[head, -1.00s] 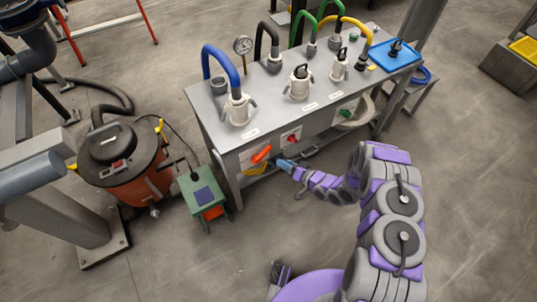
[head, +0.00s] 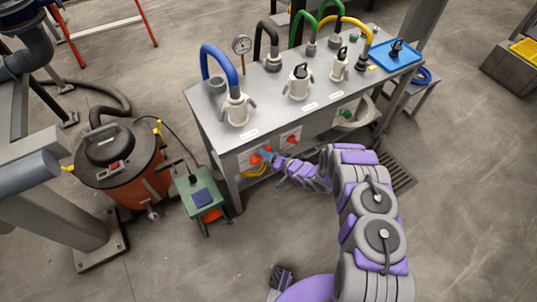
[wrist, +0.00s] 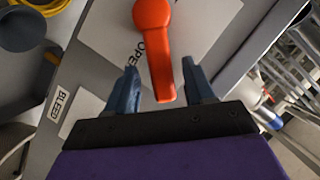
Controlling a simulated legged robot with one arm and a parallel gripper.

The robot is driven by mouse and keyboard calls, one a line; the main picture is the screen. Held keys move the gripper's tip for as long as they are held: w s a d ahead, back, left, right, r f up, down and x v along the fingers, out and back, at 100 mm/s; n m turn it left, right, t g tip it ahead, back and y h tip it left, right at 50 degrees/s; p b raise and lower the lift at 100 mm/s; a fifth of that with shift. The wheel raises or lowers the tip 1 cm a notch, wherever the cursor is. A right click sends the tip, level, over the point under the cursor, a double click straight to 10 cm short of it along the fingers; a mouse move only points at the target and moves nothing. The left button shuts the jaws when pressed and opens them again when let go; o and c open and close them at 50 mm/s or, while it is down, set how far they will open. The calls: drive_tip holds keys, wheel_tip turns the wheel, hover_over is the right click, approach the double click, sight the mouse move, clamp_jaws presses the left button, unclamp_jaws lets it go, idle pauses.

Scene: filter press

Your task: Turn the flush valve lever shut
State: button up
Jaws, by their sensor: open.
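An orange-red lever (head: 256,159) sits on the left plate of the bench front in the head view. In the wrist view the lever (wrist: 153,45) runs from a rounded hub at the top down to its free end, beside printed letters reading "OPE". My gripper (head: 268,155) is at this lever in the head view. In the wrist view its blue fingers (wrist: 160,70) are open, one on each side of the lever's lower part. Gaps show between the lever and both fingers. The lever's name label is not readable.
A red knob (head: 293,139) and a green knob (head: 345,113) sit further right on the bench front. A "BLEED" label (wrist: 60,104) shows in the wrist view. A green cart (head: 199,193) and an orange vacuum drum (head: 122,165) stand left. Floor in front is clear.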

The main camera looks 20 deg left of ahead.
drive_tip(key=shift+d, duration=0.1)
drive_tip(key=shift+c, duration=1.4)
clamp_jaws()
drive_tip(key=shift+s, duration=0.1)
